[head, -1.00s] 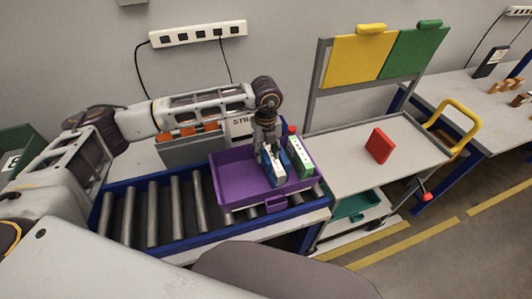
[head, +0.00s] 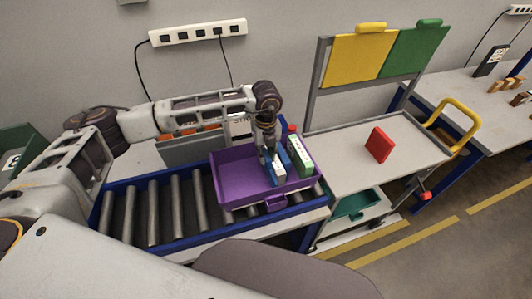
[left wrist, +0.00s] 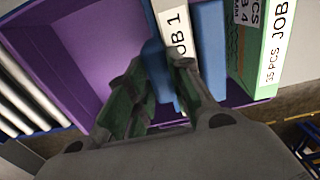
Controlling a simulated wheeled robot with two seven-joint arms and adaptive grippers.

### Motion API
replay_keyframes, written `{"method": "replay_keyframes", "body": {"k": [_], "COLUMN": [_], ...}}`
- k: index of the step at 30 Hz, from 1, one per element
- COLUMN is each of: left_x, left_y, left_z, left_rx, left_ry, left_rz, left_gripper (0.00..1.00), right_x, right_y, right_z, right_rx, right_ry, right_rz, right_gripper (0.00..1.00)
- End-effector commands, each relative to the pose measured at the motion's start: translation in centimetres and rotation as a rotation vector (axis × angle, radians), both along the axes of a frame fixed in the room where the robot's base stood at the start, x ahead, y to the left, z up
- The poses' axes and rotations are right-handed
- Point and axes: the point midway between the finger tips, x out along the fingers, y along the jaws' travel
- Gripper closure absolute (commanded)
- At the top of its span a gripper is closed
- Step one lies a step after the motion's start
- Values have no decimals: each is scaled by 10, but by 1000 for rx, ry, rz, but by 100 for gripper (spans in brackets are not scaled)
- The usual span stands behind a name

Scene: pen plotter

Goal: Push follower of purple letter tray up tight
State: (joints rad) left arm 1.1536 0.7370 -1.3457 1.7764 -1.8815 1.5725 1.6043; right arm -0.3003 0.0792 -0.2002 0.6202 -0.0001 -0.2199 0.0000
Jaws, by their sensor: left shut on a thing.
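The purple letter tray (head: 232,187) sits on the roller conveyor; its inner wall fills the left of the left wrist view (left wrist: 95,50). My left gripper (head: 269,152) reaches down into its right part and is shut on a blue upright piece (left wrist: 156,70), which looks like the follower. A white-faced packet marked JOB 1 (left wrist: 177,32) stands just right of this piece. Right of it come another blue piece (left wrist: 208,40) and a green box with a white label (left wrist: 265,50). The fingers hide the lower part of the held piece. My right gripper is not in view.
Bare rollers (head: 153,212) in a blue frame lie left of the tray. A grey cart (head: 345,160) with a red block (head: 379,145) stands close on the right. Yellow (head: 357,60) and green (head: 413,52) panels rise behind it. The tray's left part is empty.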

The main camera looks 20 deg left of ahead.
Motion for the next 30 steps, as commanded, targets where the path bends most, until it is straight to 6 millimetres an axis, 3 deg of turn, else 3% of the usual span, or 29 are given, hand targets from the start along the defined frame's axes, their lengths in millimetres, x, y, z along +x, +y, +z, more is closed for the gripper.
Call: {"method": "replay_keyframes", "body": {"k": [18, 29, 30], "left_x": [25, 26, 26], "left_y": [-36, -38, -38], "left_z": [0, 1, 1], "left_rx": [-2, -3, -3], "left_ry": [-4, -3, -3], "left_rz": [1, 1, 1], "left_gripper": [93, 93, 77], "right_x": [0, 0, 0], "right_y": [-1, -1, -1], "right_z": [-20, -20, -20], "right_rx": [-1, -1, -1], "right_ry": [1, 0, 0], "right_rz": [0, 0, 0], "right_gripper": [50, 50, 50]}}
